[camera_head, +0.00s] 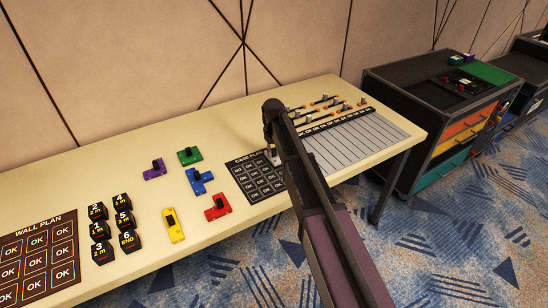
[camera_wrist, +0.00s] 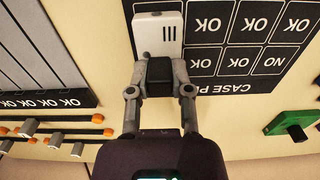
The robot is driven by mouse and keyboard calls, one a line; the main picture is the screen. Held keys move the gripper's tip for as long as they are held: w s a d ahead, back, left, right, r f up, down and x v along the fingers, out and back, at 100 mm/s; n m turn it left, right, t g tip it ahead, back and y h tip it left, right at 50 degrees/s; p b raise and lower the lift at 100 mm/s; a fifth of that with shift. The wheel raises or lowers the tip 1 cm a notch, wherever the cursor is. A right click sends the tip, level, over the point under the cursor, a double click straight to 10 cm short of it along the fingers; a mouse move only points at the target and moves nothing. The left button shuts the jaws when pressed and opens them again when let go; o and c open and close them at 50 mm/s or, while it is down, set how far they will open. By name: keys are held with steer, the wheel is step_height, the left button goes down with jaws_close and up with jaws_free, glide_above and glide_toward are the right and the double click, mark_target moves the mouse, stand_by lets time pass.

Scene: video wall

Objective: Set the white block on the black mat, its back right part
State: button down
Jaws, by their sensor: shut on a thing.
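The black mat marked CASE PLAN (camera_head: 246,178) lies on the table, a grid of cells marked OK and NO. It also shows in the wrist view (camera_wrist: 243,80), upside down. My gripper (camera_wrist: 160,72) is shut on the black knob of the white block (camera_wrist: 158,32), which has slots in its face. The block is over the mat's back right part, at the corner. I cannot tell whether it touches the mat. In the head view my gripper (camera_head: 271,148) is above that corner, and my arm hides the mat's right edge.
Green (camera_head: 189,156), purple (camera_head: 154,170), blue (camera_head: 199,180), red (camera_head: 217,207) and yellow (camera_head: 172,225) blocks stand left of the mat. Black numbered tiles (camera_head: 125,219) and the WALL PLAN board (camera_head: 38,252) lie farther left. A grey slotted panel with sliders (camera_head: 350,140) lies right.

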mark_target(273, 149)
steer(key=shift+f, duration=0.5)
steer(key=shift+f+b, duration=0.15)
steer(key=shift+b, duration=0.25)
steer(key=c, duration=0.5)
jaws_free()
steer(key=shift+c, duration=0.2)
steer(key=shift+r, duration=0.2)
step_height(273, 149, up, 12)
steer(key=p, duration=1.2)
